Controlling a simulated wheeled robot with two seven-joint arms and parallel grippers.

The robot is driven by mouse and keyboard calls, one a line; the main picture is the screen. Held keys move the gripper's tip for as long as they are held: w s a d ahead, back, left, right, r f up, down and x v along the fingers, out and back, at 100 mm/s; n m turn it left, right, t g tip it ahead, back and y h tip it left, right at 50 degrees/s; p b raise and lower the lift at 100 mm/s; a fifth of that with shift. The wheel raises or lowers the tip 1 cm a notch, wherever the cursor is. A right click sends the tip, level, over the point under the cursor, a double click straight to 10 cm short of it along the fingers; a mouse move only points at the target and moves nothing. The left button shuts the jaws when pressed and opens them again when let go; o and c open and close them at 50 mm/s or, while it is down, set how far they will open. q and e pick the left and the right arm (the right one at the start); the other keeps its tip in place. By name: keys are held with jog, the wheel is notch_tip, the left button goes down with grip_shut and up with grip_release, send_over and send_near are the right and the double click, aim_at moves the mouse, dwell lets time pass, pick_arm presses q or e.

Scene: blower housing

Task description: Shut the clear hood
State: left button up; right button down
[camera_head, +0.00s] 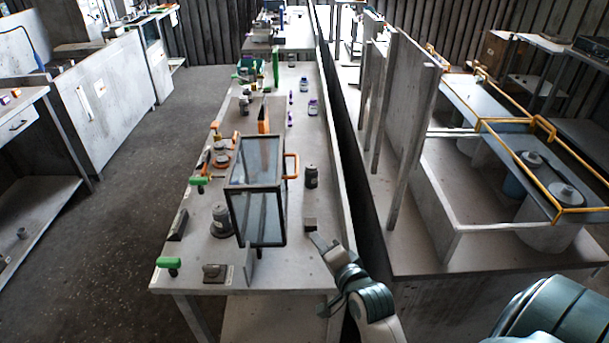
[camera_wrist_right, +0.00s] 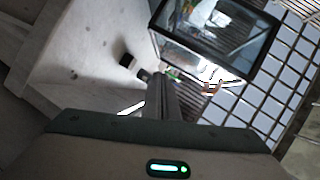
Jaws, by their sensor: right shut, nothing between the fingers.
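The clear hood (camera_head: 258,215) is a dark-framed box with see-through panels over the middle of the narrow bench. It looks raised and tilted, and an orange handle (camera_head: 291,166) sticks out on its right side. In the right wrist view the hood (camera_wrist_right: 212,72) fills the upper right. My right gripper (camera_head: 315,236) is to the right of the hood's lower edge, over the bench's right side, apart from the handle. Its fingers (camera_wrist_right: 160,100) are together and hold nothing. My left gripper is not in view.
A dark jar (camera_head: 311,177) stands right of the hood. A grey round part (camera_head: 221,220) and a green-handled piece (camera_head: 168,265) are on its left. A low wall (camera_head: 342,190) runs along the bench's right edge.

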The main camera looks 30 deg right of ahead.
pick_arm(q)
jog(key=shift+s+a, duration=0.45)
pick_arm(e)
jog(key=w+d+r+m+t+h, duration=0.1)
jog(key=d+r+m+t+h, duration=0.2)
jog(key=d+r+m, duration=0.2)
notch_tip(320, 180, up, 5)
jog(key=shift+w+d+f+m, duration=0.25)
jog(key=shift+w+m, duration=0.15)
jog(key=shift+m, duration=0.8)
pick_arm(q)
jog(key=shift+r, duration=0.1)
pick_arm(e)
jog(key=shift+w, duration=0.1)
pick_arm(q)
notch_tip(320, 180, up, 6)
jog(key=p, duration=0.6)
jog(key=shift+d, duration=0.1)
pick_arm(e)
jog(key=w+r, duration=0.1)
jog(key=w, duration=1)
jog(key=shift+w+a, duration=0.2)
jog(key=shift+a, duration=0.05)
jog(key=shift+w+r, duration=0.1)
jog(key=shift+w, duration=0.05)
